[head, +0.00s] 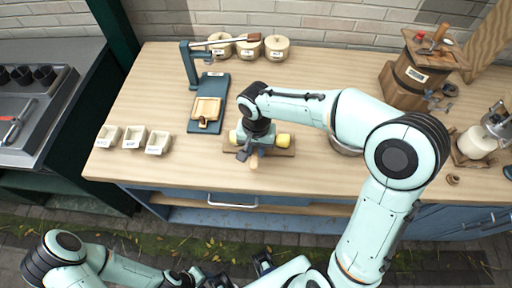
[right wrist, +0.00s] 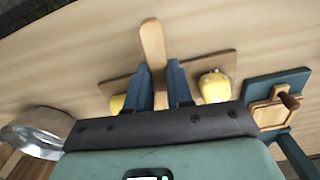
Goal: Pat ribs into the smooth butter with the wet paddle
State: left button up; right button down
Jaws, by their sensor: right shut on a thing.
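My right gripper (head: 249,150) is over the butter and shut on the wooden paddle (head: 254,161). In the right wrist view the paddle (right wrist: 153,42) stands out from between the dark fingers (right wrist: 160,88). The yellow butter (head: 283,140) lies on a small wooden board (head: 286,152), with an end showing on each side of the gripper. The butter (right wrist: 215,86) also shows in the right wrist view. Its middle is hidden, so I cannot tell whether the paddle touches it or whether it has ribs. My left gripper (head: 222,279) is low at the bottom edge, away from the bench.
A teal stand (head: 208,118) with a small wooden tray (head: 206,109) is left of the board. Several small labelled boxes (head: 133,137) stand farther left. A metal bowl (head: 345,147) is right, partly behind my arm.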

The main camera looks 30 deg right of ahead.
jog(key=shift+r+p, duration=0.85)
jog(key=shift+r, duration=0.5)
jog(key=shift+r+p, duration=1.15)
jog(key=shift+r, duration=1)
pick_arm(q)
jog(key=w+r, duration=0.2)
jog(key=r, duration=0.1)
jog(key=w+r, duration=0.1)
jog(key=shift+r, duration=0.4)
jog(key=shift+s+f, duration=0.1)
pick_arm(e)
jog(key=shift+f, duration=0.15)
jog(key=shift+s+f+b, duration=0.1)
jog(key=shift+f+b, duration=1.1)
jog(key=shift+f, duration=0.55)
jog(key=shift+f+b, duration=0.5)
jog(key=shift+f, duration=0.3)
pick_arm(q)
jog(key=f, duration=0.1)
jog(key=s+f, duration=0.2)
jog(key=f, duration=0.1)
jog(key=shift+s, duration=0.25)
